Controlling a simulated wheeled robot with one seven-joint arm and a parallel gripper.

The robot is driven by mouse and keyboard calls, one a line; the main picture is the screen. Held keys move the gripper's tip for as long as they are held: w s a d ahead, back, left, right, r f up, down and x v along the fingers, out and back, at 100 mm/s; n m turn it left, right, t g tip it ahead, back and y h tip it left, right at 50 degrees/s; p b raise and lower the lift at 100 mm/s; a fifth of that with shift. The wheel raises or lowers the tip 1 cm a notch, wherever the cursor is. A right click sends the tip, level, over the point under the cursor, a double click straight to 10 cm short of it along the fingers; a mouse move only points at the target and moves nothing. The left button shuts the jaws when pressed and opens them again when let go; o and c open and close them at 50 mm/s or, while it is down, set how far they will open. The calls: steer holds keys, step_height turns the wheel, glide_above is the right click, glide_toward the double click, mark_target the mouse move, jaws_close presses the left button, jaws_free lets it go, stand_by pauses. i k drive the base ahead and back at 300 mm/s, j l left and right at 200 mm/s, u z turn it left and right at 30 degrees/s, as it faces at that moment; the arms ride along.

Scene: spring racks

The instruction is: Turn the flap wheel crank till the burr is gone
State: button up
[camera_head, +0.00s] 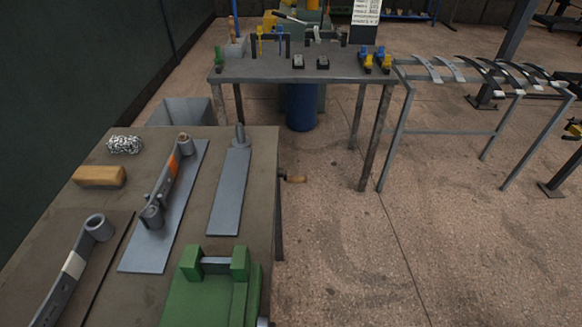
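A wooden-handled crank (293,179) juts out from the right side of the near bench; what it joins to is hidden by the bench edge. I cannot make out a flap wheel. A leaf spring piece with rolled eyes and an orange mark (174,165) stands on a grey plate (150,248) on the bench. Another spring leaf with an eye and a pale band (74,265) lies at the bottom left. Any burr is too small to tell. My gripper is not in view.
The near bench (110,200) also holds steel wool (125,144), a wooden block (99,176), a second plate (230,195) and a green vise-like fixture (212,295). Behind stand a tool table (340,70), a blue drum (301,107) and a spring rack (450,132).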

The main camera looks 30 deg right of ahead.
mark_target(297, 177)
steer(key=i+l+u, duration=0.15)
steer(key=i+l, duration=0.35)
steer(key=i+l+u, duration=0.15)
steer(key=i+l, duration=0.35)
steer(key=l+u, duration=0.15)
steer(key=l, duration=0.75)
steer(key=l+u, duration=0.1)
steer(key=l, duration=0.85)
steer(key=l+u, duration=0.15)
steer(key=l, duration=0.75)
steer(key=l+u, duration=0.1)
steer(key=l, duration=0.8)
steer(key=k, duration=0.05)
